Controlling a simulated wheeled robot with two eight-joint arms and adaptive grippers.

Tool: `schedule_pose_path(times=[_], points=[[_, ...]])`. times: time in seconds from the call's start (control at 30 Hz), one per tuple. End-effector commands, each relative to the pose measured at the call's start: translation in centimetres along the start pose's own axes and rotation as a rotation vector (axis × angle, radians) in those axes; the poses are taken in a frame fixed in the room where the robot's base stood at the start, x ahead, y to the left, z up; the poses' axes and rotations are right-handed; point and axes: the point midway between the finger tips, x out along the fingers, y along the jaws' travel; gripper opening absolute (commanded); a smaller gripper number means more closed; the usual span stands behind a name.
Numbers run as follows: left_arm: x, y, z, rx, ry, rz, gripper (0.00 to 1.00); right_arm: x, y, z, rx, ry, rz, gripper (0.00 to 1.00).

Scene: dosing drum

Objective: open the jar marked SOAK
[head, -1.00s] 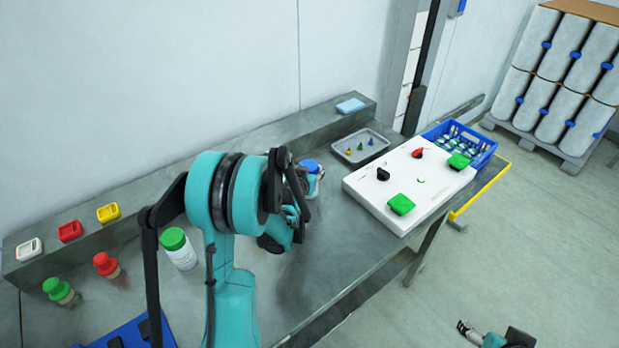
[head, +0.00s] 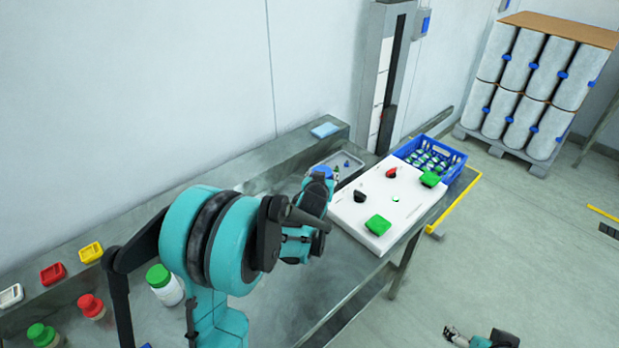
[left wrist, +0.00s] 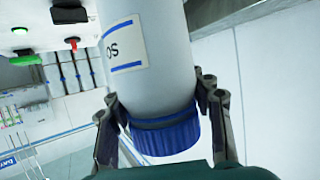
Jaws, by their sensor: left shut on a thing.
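A white jar (left wrist: 158,50) with a blue lid (left wrist: 168,135) fills the middle of the left wrist view, lid towards the bottom. Its blue-edged label shows only two letters that look like O and S; the rest is out of sight. My left gripper (left wrist: 157,92) is shut on this jar, its fingers on both sides near the lid. In the head view the blue lid (head: 321,171) shows just behind my left gripper (head: 314,200), and the jar body is mostly hidden. My right gripper (head: 453,334) hangs low at the bottom right, too small to judge its opening.
A white panel (head: 345,212) with knobs and green buttons lies right of the jar. A green-lidded jar (head: 167,288) and red-topped (head: 91,307) and green-topped (head: 42,335) bottles are at left.

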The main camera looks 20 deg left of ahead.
Motion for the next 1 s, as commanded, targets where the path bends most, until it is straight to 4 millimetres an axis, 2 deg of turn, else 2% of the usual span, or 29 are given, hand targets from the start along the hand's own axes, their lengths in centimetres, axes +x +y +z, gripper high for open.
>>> schedule_pose_path(times=[0.37, 0.4, 0.53, 0.57, 0.9, 1.0], points=[[-0.1, 0.7, -0.3, -0.002, 0.0, -0.001, 0.15, -0.1, 0.0, -0.1, 0.0, 0.0, 0.0, 0.76], [-0.1, 0.7, -0.3, -0.002, 0.0, -0.001, 0.37, -0.1, 0.0, -0.1, 0.0, 0.0, 0.0, 0.76], [-0.1, 0.6, -0.3, -0.002, 0.0, -0.001, 0.02, -0.1, 0.0, -0.1, 0.0, 0.0, 0.0, 0.76], [-0.1, 0.7, -0.3, -0.001, 0.0, 0.0, 0.0, -0.1, 0.0, -0.1, 0.0, 0.0, 0.0, 0.76], [-0.2, 0.7, -0.3, -0.001, 0.0, 0.0, 0.0, -0.1, 0.0, -0.1, 0.0, 0.0, 0.0, 0.76], [-1.1, 1.6, 0.3, 0.002, -0.007, 0.004, 0.0, 0.0, 0.0, 0.0, 0.0, 0.0, 0.0, 0.76]])
